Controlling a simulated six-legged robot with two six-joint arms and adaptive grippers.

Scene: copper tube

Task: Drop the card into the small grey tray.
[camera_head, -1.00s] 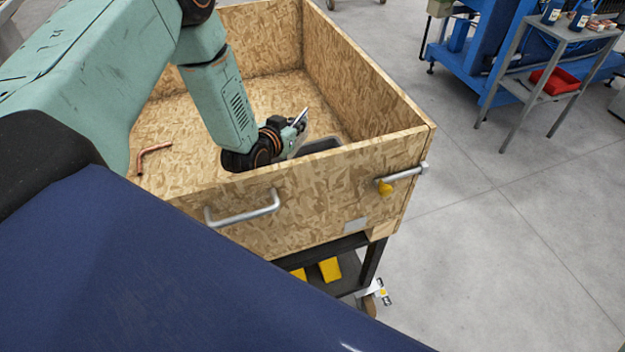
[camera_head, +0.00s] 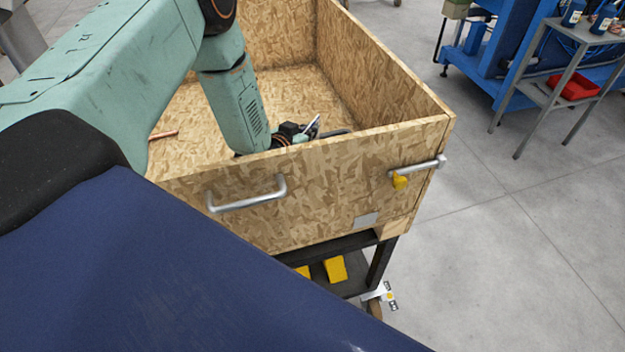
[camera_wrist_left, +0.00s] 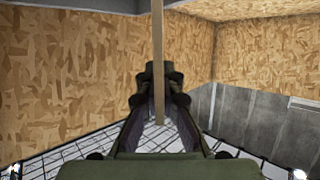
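My left gripper (camera_wrist_left: 158,112) is shut on a thin tan strip, which looks like the card (camera_wrist_left: 158,35) seen edge-on and upright between the fingers. In the head view the left gripper (camera_head: 300,134) is low inside the wooden bin, mostly hidden by the front wall. A pale flat piece (camera_head: 313,125), likely the same card, stands up tilted beside it. A dark grey rim, likely the small grey tray (camera_head: 336,133), shows just right of the gripper; the rest is hidden. My right gripper is out of view.
The chipboard bin (camera_head: 400,140) has high walls, with a handle (camera_head: 247,195) on the front. A copper tube (camera_head: 164,135) lies on the bin floor to the left. A grey side table (camera_head: 550,90) stands outside at the right.

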